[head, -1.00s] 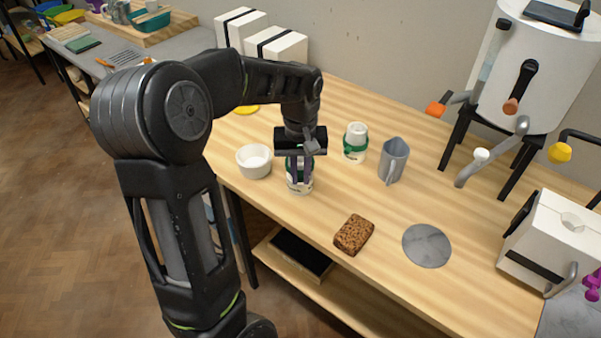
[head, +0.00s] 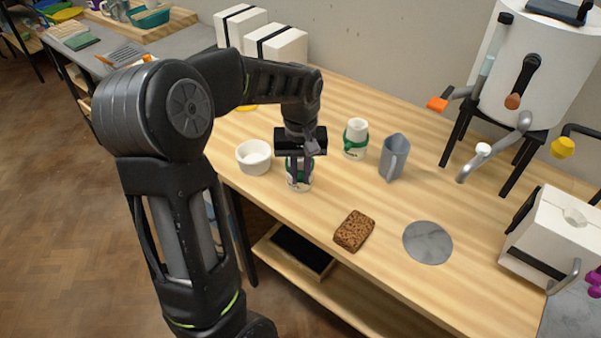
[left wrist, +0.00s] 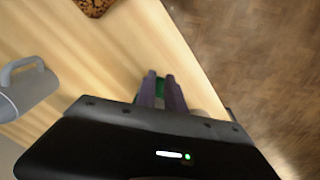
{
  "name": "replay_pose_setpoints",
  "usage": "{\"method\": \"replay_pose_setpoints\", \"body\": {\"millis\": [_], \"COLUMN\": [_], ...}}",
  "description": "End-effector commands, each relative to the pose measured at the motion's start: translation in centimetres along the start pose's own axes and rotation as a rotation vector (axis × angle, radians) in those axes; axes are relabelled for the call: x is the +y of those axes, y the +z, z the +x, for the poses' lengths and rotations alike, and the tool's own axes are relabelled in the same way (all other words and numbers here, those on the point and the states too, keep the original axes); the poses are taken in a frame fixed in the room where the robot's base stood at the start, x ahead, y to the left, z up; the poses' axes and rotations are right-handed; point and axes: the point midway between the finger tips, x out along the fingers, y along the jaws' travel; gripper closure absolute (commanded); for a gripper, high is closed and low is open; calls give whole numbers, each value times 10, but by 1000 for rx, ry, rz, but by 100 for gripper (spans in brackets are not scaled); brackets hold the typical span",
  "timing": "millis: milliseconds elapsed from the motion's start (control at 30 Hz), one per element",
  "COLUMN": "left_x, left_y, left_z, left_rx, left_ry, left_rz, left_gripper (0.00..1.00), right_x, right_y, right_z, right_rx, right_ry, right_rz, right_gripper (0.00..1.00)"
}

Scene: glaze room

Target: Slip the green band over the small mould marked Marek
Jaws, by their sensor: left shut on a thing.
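A small white mould (head: 299,186) with a dark label stands near the table's front edge in the head view. My left gripper (head: 300,176) points down over it, its fingers covering much of its upper part. The gripper is shut on a green band, which shows at the fingertips in the left wrist view (left wrist: 160,87). The fingers hide how far the band sits around the mould. A second white mould (head: 357,130) stands behind to the right with a green band (head: 347,140) around it. I cannot read either label. My right gripper is out of view.
A white bowl (head: 254,152) stands close left of the gripper. A grey jug (head: 394,158) stands to the right. A brown sponge-like block (head: 354,231) and a grey disc (head: 428,242) lie nearer the front. The wood between them is clear.

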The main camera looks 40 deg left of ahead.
Motion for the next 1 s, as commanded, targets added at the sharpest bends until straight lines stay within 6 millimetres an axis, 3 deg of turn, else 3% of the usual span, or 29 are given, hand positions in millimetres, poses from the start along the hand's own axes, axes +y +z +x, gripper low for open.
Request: {"method": "replay_pose_setpoints", "body": {"millis": [967,1000], "left_x": [0,0], "left_y": [0,0], "left_z": [9,9], "left_rx": [0,0], "left_ry": [0,0], "left_rz": [0,0], "left_gripper": [100,85], "right_x": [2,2], "right_y": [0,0], "right_z": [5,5], "right_rx": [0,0], "right_ry": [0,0], "right_rz": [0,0], "right_gripper": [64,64]}}
